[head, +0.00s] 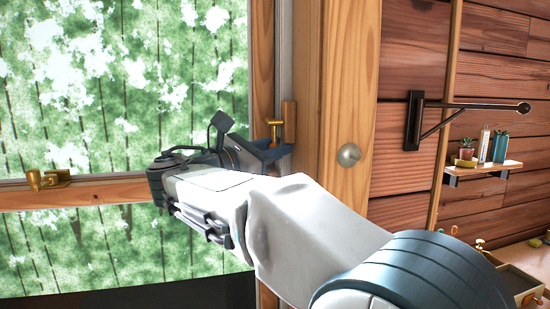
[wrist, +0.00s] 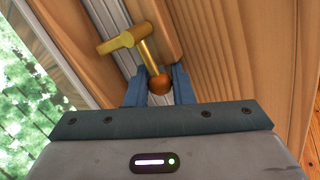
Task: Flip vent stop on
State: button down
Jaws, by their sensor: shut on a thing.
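The vent stop is a brass lever with a round, copper-brown ball end, mounted on the wooden window frame. In the wrist view the vent stop (wrist: 146,50) has a brass crosspiece at its upper left, and its rod slopes down to the ball. My gripper (wrist: 159,80) is shut on the ball, with one blue-grey finger on each side. In the head view the vent stop (head: 274,127) shows just above my gripper (head: 276,148), beside the window's right edge. My gripper hides part of the lever there.
A brass latch (head: 47,180) sits on the window's cross rail at left. A round knob (head: 348,155) is on the wooden post right of my gripper. A black wall bracket (head: 460,115) and a small shelf (head: 483,168) with plants are farther right.

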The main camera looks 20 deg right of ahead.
dwell(0.3)
jog(key=c, duration=1.6)
grip_release()
jog(key=shift+w, duration=0.1)
jog(key=b+v, duration=0.2)
jog(key=v, duration=1.2)
jog(key=shift+d+f, duration=0.1)
jog(key=shift+d, duration=0.05)
